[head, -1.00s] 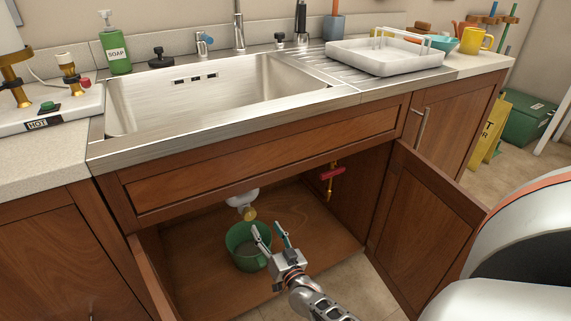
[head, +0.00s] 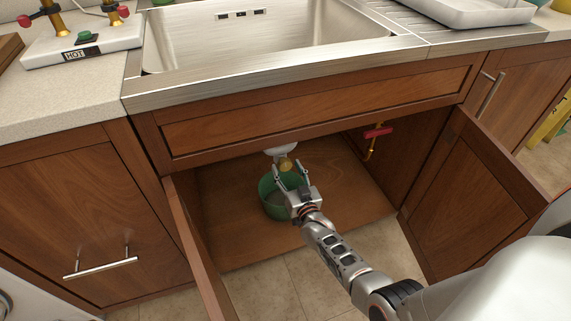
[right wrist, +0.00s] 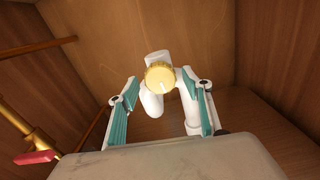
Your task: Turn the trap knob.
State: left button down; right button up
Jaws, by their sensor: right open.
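The trap knob (head: 286,164) is a round brass-yellow cap on the white drain trap (head: 280,149) under the sink. In the right wrist view the knob (right wrist: 160,76) faces the camera, with a pale mark on its face. The white trap pipe (right wrist: 152,103) shows behind it. My right gripper (head: 289,170) is open in the cabinet, its fingers pointing at the knob. In the right wrist view the teal-padded fingers (right wrist: 163,88) stand on either side of the knob, with gaps showing; I cannot tell how far in depth. My left gripper is not in view.
A green bucket (head: 268,203) stands on the cabinet floor below the trap. A red valve handle (head: 378,131) on a brass pipe is at the right inside. Open cabinet doors flank the opening, left (head: 196,246) and right (head: 474,195).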

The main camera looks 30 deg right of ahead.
jog(key=shift+w, duration=0.2)
jog(key=shift+c, duration=0.8)
jog(key=c, duration=0.9)
jog(key=shift+m, duration=0.8)
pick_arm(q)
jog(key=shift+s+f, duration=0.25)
pick_arm(e)
jog(key=o, duration=1.1)
jog(key=shift+c, duration=0.2)
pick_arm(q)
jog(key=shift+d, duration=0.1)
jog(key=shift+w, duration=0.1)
